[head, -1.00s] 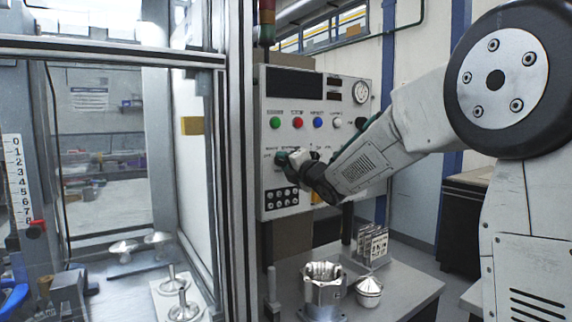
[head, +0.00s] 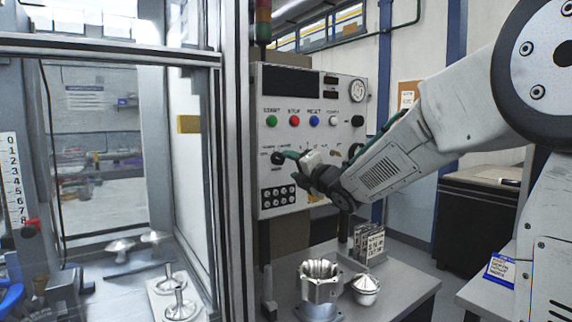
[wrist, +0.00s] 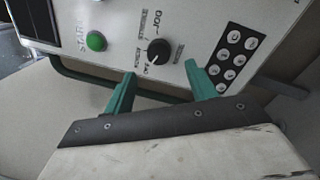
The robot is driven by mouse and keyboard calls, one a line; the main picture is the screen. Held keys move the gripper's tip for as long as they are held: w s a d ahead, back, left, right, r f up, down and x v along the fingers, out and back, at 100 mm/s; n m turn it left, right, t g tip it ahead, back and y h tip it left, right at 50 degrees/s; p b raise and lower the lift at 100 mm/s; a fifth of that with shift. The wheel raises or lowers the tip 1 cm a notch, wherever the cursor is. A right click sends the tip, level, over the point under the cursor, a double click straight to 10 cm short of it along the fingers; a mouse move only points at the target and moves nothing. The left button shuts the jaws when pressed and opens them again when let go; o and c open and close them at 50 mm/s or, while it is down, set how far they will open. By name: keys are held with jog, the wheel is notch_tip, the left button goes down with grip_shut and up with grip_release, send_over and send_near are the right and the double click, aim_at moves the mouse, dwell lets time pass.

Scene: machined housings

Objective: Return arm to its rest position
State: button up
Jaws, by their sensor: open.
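My gripper (head: 290,157) is in front of the control panel (head: 338,84) in the head view, at the lower left of its face. In the wrist view my gripper (wrist: 158,80) has its two green fingers spread apart with nothing between them. A black selector knob (wrist: 158,50) with a white pointer lies just beyond the fingertips, between them in the picture. The fingers do not appear to touch it. A green button (wrist: 96,41) and a black keypad (wrist: 230,57) sit on either side of the knob.
A machined housing (head: 320,284) and a domed metal part (head: 366,286) stand on the bench (head: 408,284) below my arm. A glass enclosure with a metal frame post (head: 236,160) is at left. The floor at right is partly clear.

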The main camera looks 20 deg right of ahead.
jog(key=shift+v, duration=0.95)
jog(key=s+d+f+m+g+h, duration=0.4)
jog(key=s+f+m, duration=0.1)
jog(key=f+m, duration=0.25)
jog(key=s+d+f+m+g+h, duration=0.3)
jog(key=s+f+m+g, duration=0.15)
jog(key=f+m, duration=0.35)
jog(key=s+a+f+m+g, duration=0.1)
jog(key=s+a+m+g, duration=0.2)
jog(key=s, duration=0.8)
jog(key=s+a+f+m+g+y, duration=0.1)
jog(key=s+a+m+g, duration=0.1)
jog(key=s, duration=0.9)
jog(key=s+a+f+m+g+y, duration=0.1)
jog(key=s+a+m+g, duration=0.2)
jog(key=s+m, duration=0.3)
jog(key=shift+s+a+g, duration=0.35)
jog(key=shift+s+a, duration=0.2)
jog(key=shift+s, duration=2.2)
